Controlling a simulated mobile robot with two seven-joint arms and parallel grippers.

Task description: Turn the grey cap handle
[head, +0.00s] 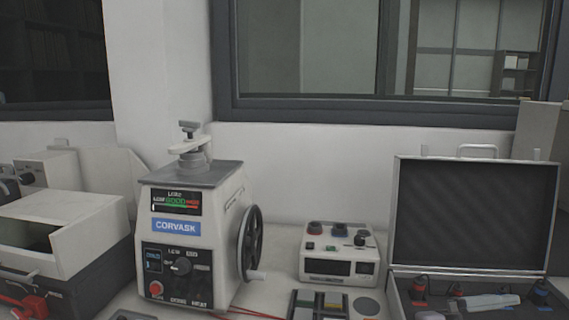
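The mounting press (195,235) stands left of centre in the head view, a white machine with a grey top plate and a blue CORVASK label. The cap handle (188,126) sticks up from the cap on its top, a small grey bar on a short stem. Below it is a pale arm (192,144) over a round grey cap (196,160). Neither of my grippers shows in this view, and nothing touches the handle.
A black handwheel (251,243) is on the press's right side. A white box with knobs (340,252) stands right of it. An open case (474,212) with tools is at the far right. White equipment (72,212) crowds the left. The space above the press is clear.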

